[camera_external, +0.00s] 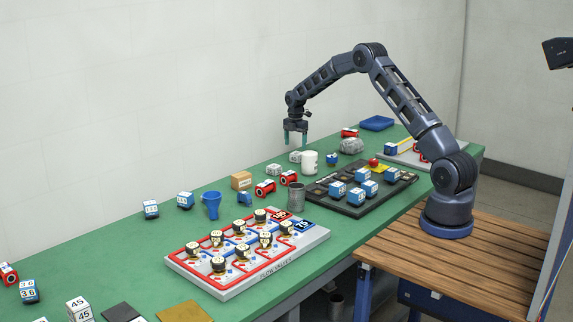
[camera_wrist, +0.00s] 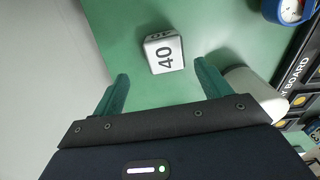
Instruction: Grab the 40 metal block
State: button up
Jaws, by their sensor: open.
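The 40 metal block (camera_wrist: 163,53), pale silver-white with a dark "40" on its face, sits on the green table in the wrist view. It lies ahead of my gripper (camera_wrist: 161,76), roughly centred between the two green fingers and apart from them. My gripper is open and empty. In the external view my gripper (camera_external: 296,136) hangs above the table near the wall, fingers pointing down. A small pale block (camera_external: 295,157) below it, beside the white mug, appears to be the same block; its number is unreadable there.
The white mug (camera_external: 309,162) stands close by; it shows beside my right finger in the wrist view (camera_wrist: 256,88). Another pale block (camera_external: 274,170), red blocks (camera_external: 265,188) and a dark board (camera_external: 352,207) with blue blocks are near. Green table between block and wall is clear.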

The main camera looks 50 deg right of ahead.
aim_at(297, 153)
jog(key=shift+s+d+f, duration=0.1)
jog(key=shift+s+f, duration=0.1)
jog(key=shift+f, duration=1.5)
jog(key=shift+s+d+f, duration=0.1)
jog(key=shift+s+f, duration=0.1)
jog(key=shift+f, duration=1.45)
jog(key=shift+c, duration=0.5)
jog(key=shift+r, duration=0.1)
jog(key=c, duration=1.2)
